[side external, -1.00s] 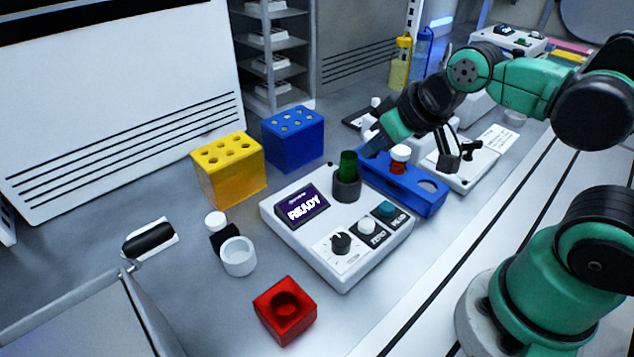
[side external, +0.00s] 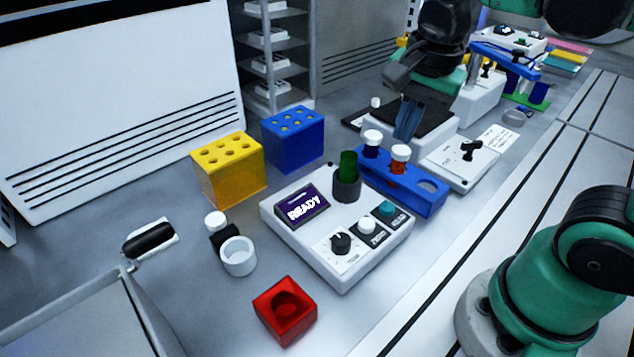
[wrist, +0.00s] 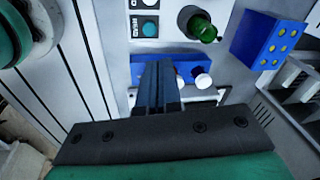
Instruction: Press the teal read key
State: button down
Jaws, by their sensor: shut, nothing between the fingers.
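The teal read key (side external: 386,208) is at the right front of the white instrument (side external: 310,250), beside a white zero key (side external: 366,226). The display (side external: 304,207) reads READY. A green vial (side external: 348,164) stands upright in the instrument's dark socket. In the wrist view the teal key (wrist: 150,28) lies beyond my fingertips, near the top. My gripper (side external: 404,134) is shut and empty, fingers pointing down, behind the blue rack and apart from the key. The gripper also shows in the wrist view (wrist: 157,66), its fingers overlapping the blue rack.
The blue rack (side external: 428,200) beside the instrument holds white-capped vials (side external: 400,153). Yellow (side external: 228,170) and blue (side external: 293,138) blocks stand at left. A red block (side external: 285,311) is in front. Space above the keys is clear.

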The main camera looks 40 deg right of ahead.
aim_at(388, 206)
jog(key=m, duration=0.1)
jog(key=r+m+g, duration=0.1)
jog(key=shift+s+d+m, duration=0.1)
jog(key=shift+s+m, duration=0.3)
jog(key=f, duration=0.9)
jog(key=w+f, duration=0.1)
jog(key=f, duration=0.4)
jog(key=shift+w+d, duration=0.1)
jog(key=shift+d, duration=0.2)
jog(key=shift+w+f, duration=0.1)
jog(key=shift+f, duration=0.8)
jog(key=shift+g, duration=0.3)
jog(key=shift+a+r, duration=0.15)
jog(key=shift+r, duration=4.3)
